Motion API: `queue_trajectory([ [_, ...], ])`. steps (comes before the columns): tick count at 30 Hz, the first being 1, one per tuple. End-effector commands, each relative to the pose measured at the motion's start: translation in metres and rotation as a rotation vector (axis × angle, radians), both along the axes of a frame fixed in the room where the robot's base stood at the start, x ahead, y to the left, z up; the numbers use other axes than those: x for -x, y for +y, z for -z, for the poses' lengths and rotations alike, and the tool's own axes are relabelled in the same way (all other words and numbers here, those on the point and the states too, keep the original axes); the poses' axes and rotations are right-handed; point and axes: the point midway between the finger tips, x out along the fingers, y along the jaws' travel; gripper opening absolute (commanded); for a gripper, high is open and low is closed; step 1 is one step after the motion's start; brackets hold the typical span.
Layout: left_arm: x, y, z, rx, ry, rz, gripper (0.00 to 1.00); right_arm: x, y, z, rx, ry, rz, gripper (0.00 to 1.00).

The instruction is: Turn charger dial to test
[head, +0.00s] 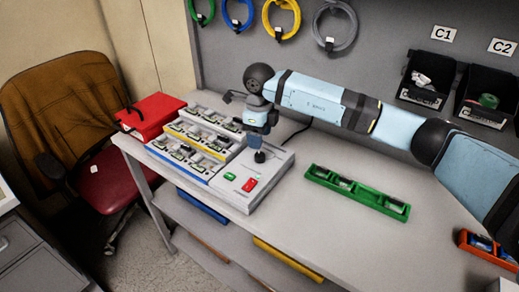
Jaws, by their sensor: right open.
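The charger (274,172) is a light grey box at the table's left front, with a green button (230,176) and a red button (249,184) on its top panel. My right gripper (257,149) points down over the back of this panel, with its fingers open. A small dark round shape, which looks like the dial (260,157), shows right at the fingertips. The gripper mostly covers it, so I cannot tell its setting or whether the fingers touch it. My left gripper is not in view.
Rows of battery bays (190,143) adjoin the panel on the left, with a red case (152,112) behind them. A green tray (357,192) lies to the right. Black bins (425,80) hang on the back wall.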

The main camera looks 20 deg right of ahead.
Motion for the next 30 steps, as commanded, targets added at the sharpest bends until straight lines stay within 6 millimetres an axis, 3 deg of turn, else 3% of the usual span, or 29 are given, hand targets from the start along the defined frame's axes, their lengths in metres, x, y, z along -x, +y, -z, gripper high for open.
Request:
queue_trajectory([
  [6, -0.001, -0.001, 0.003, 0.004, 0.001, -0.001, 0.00, 0.000, 0.000, -0.046, 0.000, -0.003, 0.000, 0.59],
  [12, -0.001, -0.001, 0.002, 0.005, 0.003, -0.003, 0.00, 0.000, 0.000, -0.068, 0.000, 0.000, 0.000, 0.59],
  [30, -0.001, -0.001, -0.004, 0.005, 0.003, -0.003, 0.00, 0.000, 0.000, -0.078, 0.000, 0.000, 0.000, 0.59],
])
